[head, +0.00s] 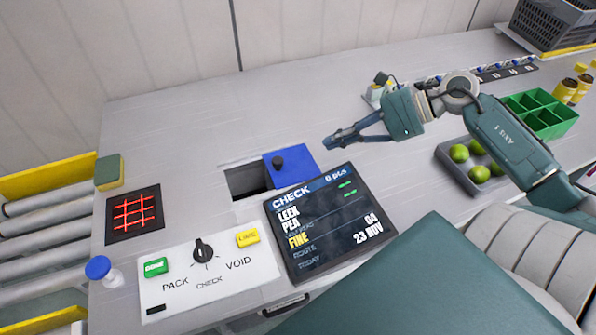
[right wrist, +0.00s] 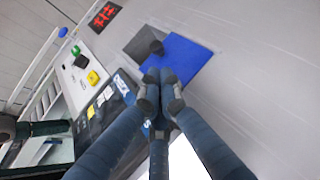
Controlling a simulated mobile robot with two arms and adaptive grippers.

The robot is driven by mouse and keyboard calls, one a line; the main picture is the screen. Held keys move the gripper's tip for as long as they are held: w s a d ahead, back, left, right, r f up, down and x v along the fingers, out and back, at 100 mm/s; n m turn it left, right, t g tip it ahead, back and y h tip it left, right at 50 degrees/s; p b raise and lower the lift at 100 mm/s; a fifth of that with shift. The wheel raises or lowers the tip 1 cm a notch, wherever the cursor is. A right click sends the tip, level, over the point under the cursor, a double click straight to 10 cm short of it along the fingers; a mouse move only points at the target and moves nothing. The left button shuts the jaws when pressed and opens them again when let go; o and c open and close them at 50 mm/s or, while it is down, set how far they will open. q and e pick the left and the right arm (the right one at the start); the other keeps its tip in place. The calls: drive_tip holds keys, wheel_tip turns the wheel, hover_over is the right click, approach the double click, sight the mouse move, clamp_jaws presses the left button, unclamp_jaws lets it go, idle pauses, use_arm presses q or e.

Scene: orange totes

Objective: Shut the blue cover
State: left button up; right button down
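The blue cover (head: 296,168) is a flat square plate with a black knob (head: 277,161) near its left side. It lies to the right of a dark rectangular opening (head: 243,182) in the counter, and much of the opening shows uncovered. The cover also shows in the right wrist view (right wrist: 182,62), with its knob (right wrist: 156,47) at the left edge. My right gripper (head: 328,143) is just right of the cover in the head view, fingertips together and holding nothing. In the right wrist view its fingertips (right wrist: 159,75) overlap the cover's near edge; contact is unclear. My left gripper is out of view.
A dark display screen (head: 330,222) and a white panel with a rotary knob (head: 203,251) stand in front of the opening. A black square with a red grid (head: 133,213) lies left. A grey tray of green fruit (head: 457,168) is right. The counter behind is clear.

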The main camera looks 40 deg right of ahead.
sight(297, 168)
drive_tip(key=shift+f, duration=0.7)
drive_tip(key=shift+w+a+f, duration=0.2)
drive_tip(key=shift+w+a, duration=0.1)
drive_tip(key=shift+a, duration=0.05)
drive_tip(key=p+x, duration=0.1)
drive_tip(key=x, duration=0.6)
drive_tip(key=shift+w+a, duration=0.15)
drive_tip(key=shift+a, duration=0.05)
drive_tip(key=shift+x, duration=0.8)
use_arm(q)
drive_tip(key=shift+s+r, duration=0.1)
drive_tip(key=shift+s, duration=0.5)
use_arm(e)
drive_tip(key=shift+d+f, duration=0.1)
drive_tip(key=shift+f, duration=0.05)
